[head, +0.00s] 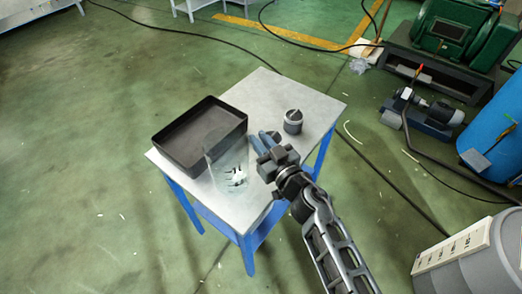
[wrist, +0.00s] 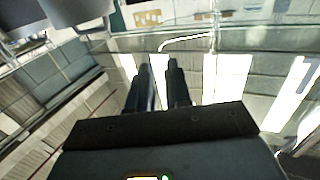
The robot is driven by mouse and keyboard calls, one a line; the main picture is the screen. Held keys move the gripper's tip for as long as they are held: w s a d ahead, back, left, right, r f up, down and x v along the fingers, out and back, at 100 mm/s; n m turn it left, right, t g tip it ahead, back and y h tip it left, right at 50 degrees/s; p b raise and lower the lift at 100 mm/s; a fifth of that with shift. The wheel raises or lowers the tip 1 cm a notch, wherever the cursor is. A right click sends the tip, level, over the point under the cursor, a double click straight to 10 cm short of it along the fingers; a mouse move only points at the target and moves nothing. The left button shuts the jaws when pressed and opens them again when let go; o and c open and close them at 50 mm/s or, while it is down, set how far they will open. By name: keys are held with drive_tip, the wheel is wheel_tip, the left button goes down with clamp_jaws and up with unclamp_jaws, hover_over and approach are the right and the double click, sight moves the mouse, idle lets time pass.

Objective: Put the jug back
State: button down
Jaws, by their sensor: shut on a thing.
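The jug (head: 230,160) is clear, with dark marks on its side. In the head view it is at the front of the small table (head: 262,92), by the right corner of a black tray (head: 178,165). My gripper (head: 259,140) reaches it from the right and is shut on it. In the wrist view the two dark fingers of my gripper (wrist: 161,66) are close together against a see-through, reflecting surface. The exact grip spot is unclear. I cannot tell whether the jug's base touches the tabletop.
The black tray looks empty and covers the table's left part. A small grey lidded pot (head: 293,122) stands behind my gripper. The back of the tabletop is clear. A green machine (head: 452,30), a pump (head: 435,108) and a blue drum (head: 490,138) stand at the right.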

drive_tip(key=shift+f+b, duration=0.75)
drive_tip(key=shift+f, duration=0.6)
drive_tip(key=shift+f, duration=0.15)
drive_tip(key=c, duration=1.1)
unclamp_jaws()
drive_tip(key=shift+o, duration=0.2)
drive_tip(key=p+v, duration=0.3)
drive_tip(key=v, duration=0.9)
drive_tip(key=shift+d, duration=0.1)
